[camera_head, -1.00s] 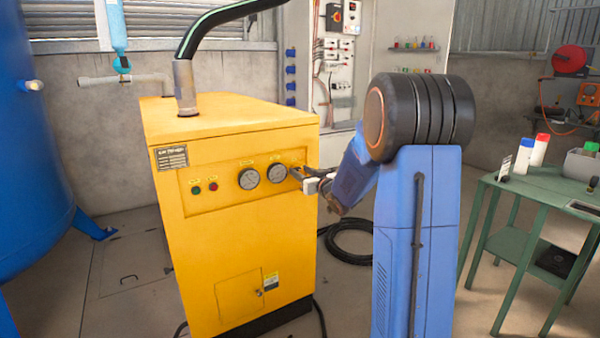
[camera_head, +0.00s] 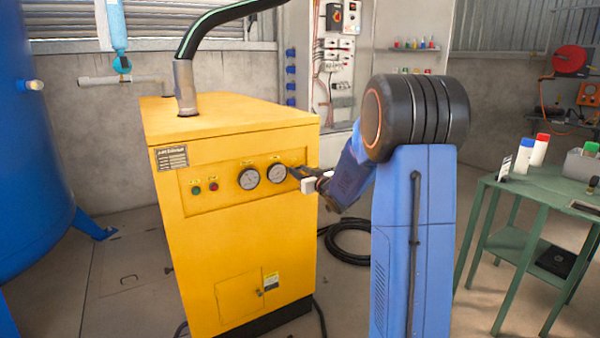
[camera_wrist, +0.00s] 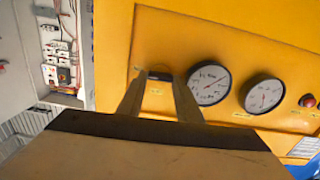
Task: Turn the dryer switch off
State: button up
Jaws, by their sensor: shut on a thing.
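The yellow dryer (camera_head: 240,270) stands in the middle of the head view. Its front panel (camera_head: 222,195) carries two round gauges and two small indicator buttons. My gripper (camera_head: 291,172) is at the right end of this panel, just right of the right gauge. In the wrist view, my gripper (camera_wrist: 158,80) has both fingers reaching to the panel and shut on a small dark switch (camera_wrist: 159,74). The fingers cover most of the switch, so its position cannot be read. In the head view the switch is hidden behind the gripper.
A blue tank (camera_head: 30,150) stands at the left. A green table (camera_head: 535,190) with bottles stands at the right. A black hose (camera_head: 348,243) lies coiled on the floor behind my arm. An open electrical cabinet (camera_head: 338,70) is at the back.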

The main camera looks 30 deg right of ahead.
jog(key=shift+a+f+n, duration=0.15)
jog(key=shift+n, duration=4.15)
jog(key=shift+a+f+n, duration=0.1)
jog(key=shift+f+n, duration=0.05)
jog(key=shift+n, duration=4.15)
jog(key=o, duration=0.8)
jog(key=shift+c, duration=0.2)
jog(key=s, duration=1.7)
jog(key=shift+s+d, duration=0.25)
jog(key=shift+d, duration=0.05)
jog(key=shift+a, duration=0.1)
